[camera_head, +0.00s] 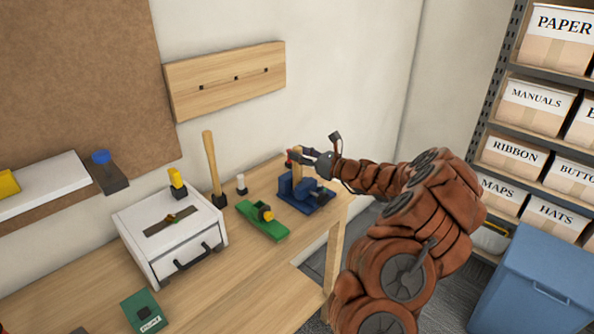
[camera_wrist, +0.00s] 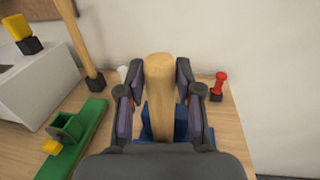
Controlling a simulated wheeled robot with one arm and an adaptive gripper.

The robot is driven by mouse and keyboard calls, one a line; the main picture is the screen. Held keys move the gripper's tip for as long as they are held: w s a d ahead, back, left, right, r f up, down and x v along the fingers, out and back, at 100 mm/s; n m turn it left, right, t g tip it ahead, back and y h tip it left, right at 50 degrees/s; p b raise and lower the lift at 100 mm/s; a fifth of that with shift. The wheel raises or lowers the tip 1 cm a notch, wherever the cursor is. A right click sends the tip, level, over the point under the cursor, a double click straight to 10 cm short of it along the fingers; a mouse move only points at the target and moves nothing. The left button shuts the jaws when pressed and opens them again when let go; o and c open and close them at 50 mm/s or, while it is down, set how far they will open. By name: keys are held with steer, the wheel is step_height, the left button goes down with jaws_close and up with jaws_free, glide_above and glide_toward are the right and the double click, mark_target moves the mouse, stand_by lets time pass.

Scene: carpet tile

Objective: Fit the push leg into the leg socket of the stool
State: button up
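A pale wooden leg (camera_wrist: 160,95) with a rounded top, which I take for the push leg, stands between the two fingers of my gripper (camera_wrist: 160,82) in the wrist view. The fingertips appear to press on its two sides. In the head view the leg (camera_head: 297,160) rises at my gripper (camera_head: 312,156), above a blue vise-like block (camera_head: 306,194) at the bench's far right. The blue block also shows behind the leg in the wrist view (camera_wrist: 181,124). The leg's lower end is hidden. I cannot make out a stool or its socket for certain.
A green tool (camera_head: 262,220) lies left of the blue block. A mallet handle (camera_head: 212,165) and a white drawer box (camera_head: 172,238) stand further left. A red-topped piece (camera_wrist: 220,85) stands right of my fingers. Bare bench lies in front of the green tool.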

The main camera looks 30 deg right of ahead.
jaws_close()
steer(key=shift+r, duration=0.1)
